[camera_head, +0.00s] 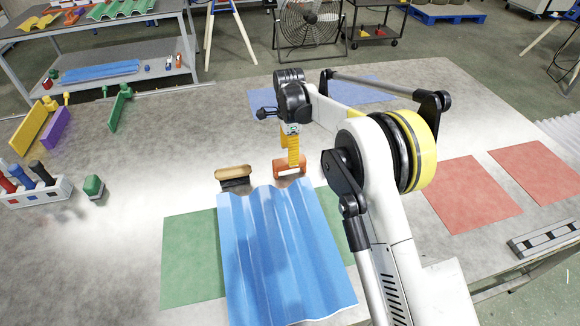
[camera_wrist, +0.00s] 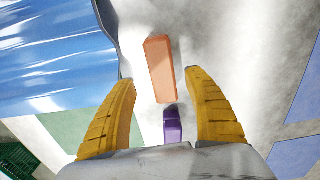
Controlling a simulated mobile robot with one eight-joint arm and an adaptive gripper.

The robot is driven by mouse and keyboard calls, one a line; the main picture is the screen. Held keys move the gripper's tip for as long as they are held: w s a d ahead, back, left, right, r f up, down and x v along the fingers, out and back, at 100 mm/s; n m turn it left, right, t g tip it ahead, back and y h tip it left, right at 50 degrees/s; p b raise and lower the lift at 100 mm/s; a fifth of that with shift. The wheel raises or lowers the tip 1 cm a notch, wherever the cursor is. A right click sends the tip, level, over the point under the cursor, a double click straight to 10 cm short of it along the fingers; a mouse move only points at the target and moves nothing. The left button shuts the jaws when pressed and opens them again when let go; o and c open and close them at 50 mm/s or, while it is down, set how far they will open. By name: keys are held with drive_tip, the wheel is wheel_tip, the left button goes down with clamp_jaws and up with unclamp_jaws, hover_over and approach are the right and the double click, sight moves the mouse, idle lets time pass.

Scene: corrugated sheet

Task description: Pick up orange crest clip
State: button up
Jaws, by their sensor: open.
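The orange crest clip (camera_head: 281,167) sits on the grey table at the far edge of the blue corrugated sheet (camera_head: 280,245). In the wrist view the clip (camera_wrist: 160,68) is a plain orange block, between and partly beyond the fingertips. My gripper (camera_head: 293,162) points down over the clip, with its yellow fingers apart and nothing held. The fingers hide part of the clip in the head view. In the wrist view a small purple piece (camera_wrist: 173,125) shows below the clip, between the fingers; I cannot tell whether it is separate.
A wooden-handled brush (camera_head: 233,174) lies just left of the clip. The blue sheet lies over a green mat (camera_head: 190,260). Red mats (camera_head: 470,195) are at right. A tool rack (camera_head: 38,192), a green block (camera_head: 94,187) and coloured upright pieces (camera_head: 55,130) stand at left.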

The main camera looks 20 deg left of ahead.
drive_tip(key=f+b, duration=0.1)
drive_tip(key=f, duration=0.1)
drive_tip(key=f+b, duration=0.1)
drive_tip(key=f, duration=0.2)
drive_tip(key=shift+w+f+b, duration=0.2)
drive_tip(key=shift+f+b, duration=0.05)
drive_tip(key=shift+b, duration=0.05)
drive_tip(key=shift+r, duration=0.1)
drive_tip(key=shift+c, duration=0.5)
drive_tip(key=c, duration=1.2)
drive_tip(key=shift+c, duration=0.2)
